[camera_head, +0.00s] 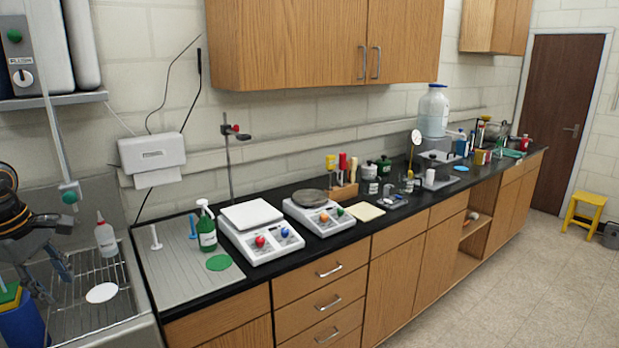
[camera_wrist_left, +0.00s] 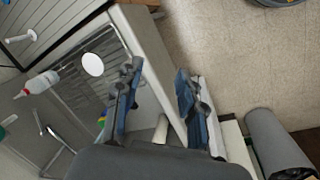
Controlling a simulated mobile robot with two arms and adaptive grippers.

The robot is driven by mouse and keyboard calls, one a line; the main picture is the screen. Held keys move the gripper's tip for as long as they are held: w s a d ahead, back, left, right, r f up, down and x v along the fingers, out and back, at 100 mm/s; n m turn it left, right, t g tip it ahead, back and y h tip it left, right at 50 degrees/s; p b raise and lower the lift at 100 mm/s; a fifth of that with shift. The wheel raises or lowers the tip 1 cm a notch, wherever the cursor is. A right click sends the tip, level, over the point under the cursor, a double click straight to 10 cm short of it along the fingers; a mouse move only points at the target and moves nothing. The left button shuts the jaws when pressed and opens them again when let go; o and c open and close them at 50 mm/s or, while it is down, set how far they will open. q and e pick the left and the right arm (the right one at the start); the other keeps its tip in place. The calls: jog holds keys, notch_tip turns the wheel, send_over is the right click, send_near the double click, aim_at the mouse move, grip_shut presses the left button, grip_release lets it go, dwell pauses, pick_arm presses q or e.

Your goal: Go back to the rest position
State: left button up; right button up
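My left gripper (camera_head: 52,278) is at the left edge of the head view, above the sink area with the wire rack (camera_head: 75,312). In the left wrist view the two blue-grey fingers of this gripper (camera_wrist_left: 158,95) stand apart with nothing between them. Floor and the edge of the sink unit show behind them. My right gripper is in neither view.
A white squeeze bottle (camera_head: 105,236) and a white disc (camera_head: 101,292) are near the gripper. A blue container (camera_head: 22,325) is below it. Scales (camera_head: 262,230) and a green spray bottle (camera_head: 206,230) stand on the counter. Open floor (camera_head: 530,290) lies at right.

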pick_arm(q)
jog(key=w+d+f+n+t+h+b, duration=0.1)
jog(key=w+d+f+n+h, duration=0.45)
jog(key=d+f, duration=0.5)
jog(key=w+d+f+n+t+h+b, duration=0.15)
jog(key=w+d+f+n+h, duration=0.35)
jog(key=d+f, duration=0.6)
notch_tip(320, 180, down, 16)
jog(key=s+d+n+t+y, duration=0.15)
jog(key=n+t, duration=0.55)
jog(key=n, duration=0.9)
jog(key=s+a+f+n+g+y, duration=0.2)
jog(key=s+f+n+y, duration=0.2)
jog(key=s+f+n, duration=0.7)
jog(key=s+a+f+n+g+y, duration=0.15)
jog(key=s+f+n+y, duration=0.4)
jog(key=s+f, duration=0.95)
jog(key=s+d+f+n+g, duration=0.2)
jog(key=s+f+n, duration=0.3)
jog(key=s, duration=0.9)
jog(key=s+d+f+n+g+b, duration=0.1)
jog(key=s+f+n+g, duration=0.4)
jog(key=s, duration=1)
notch_tip(320, 180, down, 4)
jog(key=shift+d+r, duration=0.1)
jog(key=shift+d, duration=0.4)
